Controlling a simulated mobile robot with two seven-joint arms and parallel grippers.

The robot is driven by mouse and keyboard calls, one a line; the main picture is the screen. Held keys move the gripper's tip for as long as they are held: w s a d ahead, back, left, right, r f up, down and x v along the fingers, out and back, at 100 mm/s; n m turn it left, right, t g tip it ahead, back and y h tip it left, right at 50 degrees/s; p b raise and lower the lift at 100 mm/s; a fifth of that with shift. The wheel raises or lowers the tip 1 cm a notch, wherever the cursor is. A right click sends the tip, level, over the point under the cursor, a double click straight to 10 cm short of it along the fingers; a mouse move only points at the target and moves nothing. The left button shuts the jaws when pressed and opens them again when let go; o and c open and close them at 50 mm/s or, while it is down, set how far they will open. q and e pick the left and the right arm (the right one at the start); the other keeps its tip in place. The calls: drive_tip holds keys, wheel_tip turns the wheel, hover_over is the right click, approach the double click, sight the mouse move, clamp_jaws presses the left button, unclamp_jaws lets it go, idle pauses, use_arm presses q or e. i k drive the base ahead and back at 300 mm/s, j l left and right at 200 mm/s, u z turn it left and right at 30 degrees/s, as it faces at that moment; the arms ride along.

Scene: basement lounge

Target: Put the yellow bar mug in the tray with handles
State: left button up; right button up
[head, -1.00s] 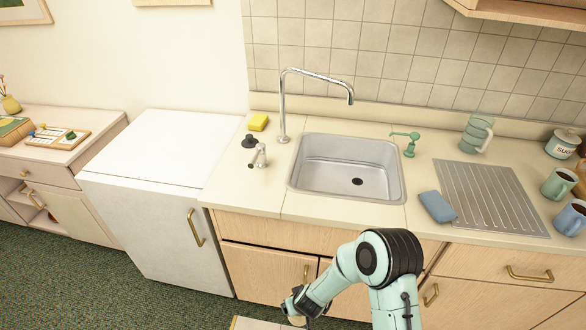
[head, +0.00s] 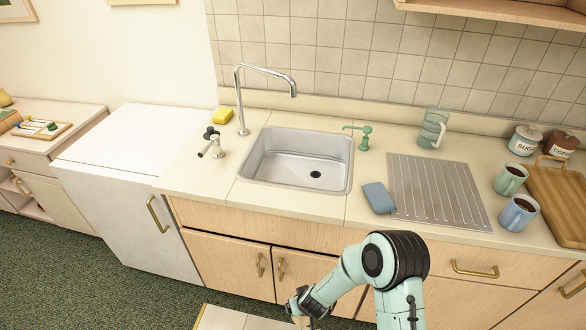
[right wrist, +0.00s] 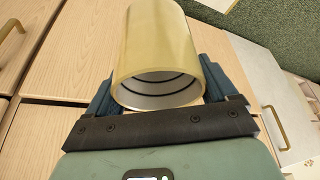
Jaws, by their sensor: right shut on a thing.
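The yellow bar mug (right wrist: 155,40) fills the top middle of the right wrist view, its open mouth towards the camera. My right gripper (right wrist: 158,82) is shut on it, one dark finger on each side. In the head view my right arm reaches down in front of the cabinets, with the wrist and gripper (head: 301,309) at the bottom edge. The mug is mostly hidden there. The tray with handles (head: 563,205), brown and wooden, lies on the counter at the far right, cut off by the picture edge. My left gripper is not in view.
A blue mug (head: 518,213) and a green mug (head: 510,180), both with dark contents, stand just left of the tray. Sugar (head: 524,139) and coffee (head: 561,143) jars stand behind. A ribbed drainboard (head: 437,190), blue sponge (head: 379,198) and sink (head: 297,160) lie further left.

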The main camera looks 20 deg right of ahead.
sight(565, 205)
drive_tip(key=k+l, duration=0.2)
drive_tip(key=l, duration=0.35)
drive_tip(key=k+l, duration=0.2)
drive_tip(key=l, duration=0.3)
drive_tip(key=k+l, duration=0.2)
drive_tip(key=l, duration=0.35)
drive_tip(key=k+l, duration=0.2)
drive_tip(key=l, duration=0.3)
drive_tip(key=k+l, duration=0.2)
drive_tip(key=l, duration=0.35)
drive_tip(key=k+l, duration=0.25)
drive_tip(key=l, duration=0.25)
drive_tip(key=k+l, duration=0.2)
drive_tip(key=l, duration=0.35)
drive_tip(key=k+l, duration=0.2)
drive_tip(key=l, duration=0.3)
